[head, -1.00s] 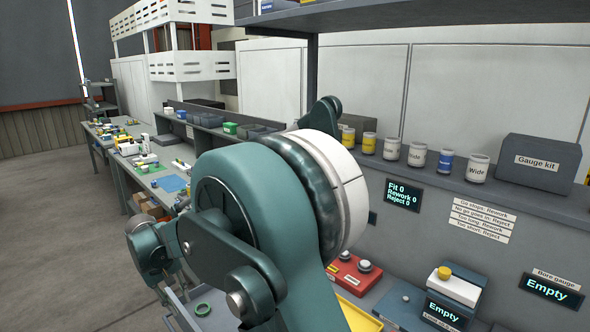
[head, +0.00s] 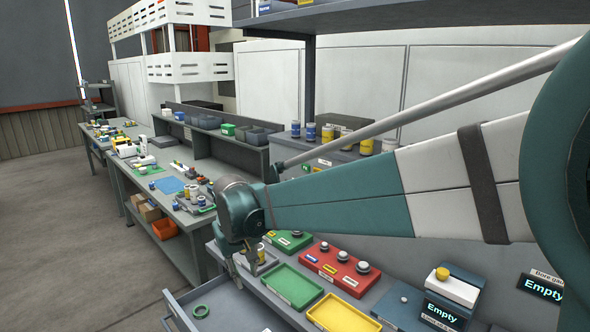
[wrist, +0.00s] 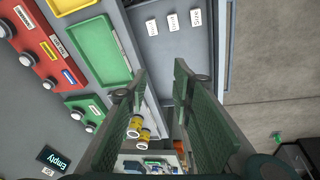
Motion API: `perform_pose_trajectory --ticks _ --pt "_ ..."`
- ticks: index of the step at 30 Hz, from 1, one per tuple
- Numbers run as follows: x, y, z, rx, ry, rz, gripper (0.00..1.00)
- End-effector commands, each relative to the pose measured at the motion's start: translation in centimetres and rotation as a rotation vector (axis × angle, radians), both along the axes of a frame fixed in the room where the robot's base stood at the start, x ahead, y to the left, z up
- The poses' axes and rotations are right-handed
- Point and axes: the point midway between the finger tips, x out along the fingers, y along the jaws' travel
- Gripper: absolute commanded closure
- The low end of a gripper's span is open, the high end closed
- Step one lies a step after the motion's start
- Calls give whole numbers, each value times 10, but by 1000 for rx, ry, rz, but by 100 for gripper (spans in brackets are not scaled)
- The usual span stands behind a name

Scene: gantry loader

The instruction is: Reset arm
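My gripper (head: 246,264) hangs at the end of my arm in the head view, above the bench's front edge by the open drawer. In the wrist view its two fingers (wrist: 160,72) are apart, with a clear gap and nothing between their tips. No object is held. My upper arm stretches across the right half of the head view and hides part of the rear shelf and the labels there.
A green tray (head: 292,287), a yellow tray (head: 343,313) and a red block with knobs (head: 338,267) lie on the bench. Yellow-labelled jars (wrist: 135,126) show past the fingers. Floor at left is clear.

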Motion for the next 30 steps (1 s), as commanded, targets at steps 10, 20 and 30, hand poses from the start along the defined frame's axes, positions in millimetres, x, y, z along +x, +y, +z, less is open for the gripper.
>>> perform_pose_trajectory --ticks 10,20,30 --pt "-27 -79 30 44 -44 -72 76" --pt "-61 -146 48 83 -90 -139 76" --pt "-101 -207 57 120 -142 -210 76"
